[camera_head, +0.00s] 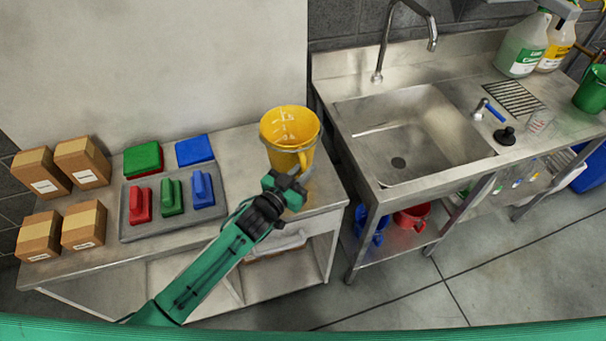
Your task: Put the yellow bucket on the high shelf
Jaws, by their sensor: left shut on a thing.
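The yellow bucket (290,128) is upright at the right end of the left bench. Its open top faces up and white marks show inside. My left gripper (290,184) reaches in from below left and is shut on the bucket at its near side, by the handle. The fingers partly cover the bucket's lower part. I cannot tell whether its base touches the bench top. A grey metal edge (490,9) shows at the top right; I cannot tell if it is the high shelf. My right gripper is not in view.
The bench (110,228) holds cardboard boxes (84,224), a grey tray (130,228) with red, green and blue brushes, and green and blue pads. A steel sink (400,135) with a tall faucet (432,30) stands right. Bottles (522,45) and a green bucket (592,90) are farther right.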

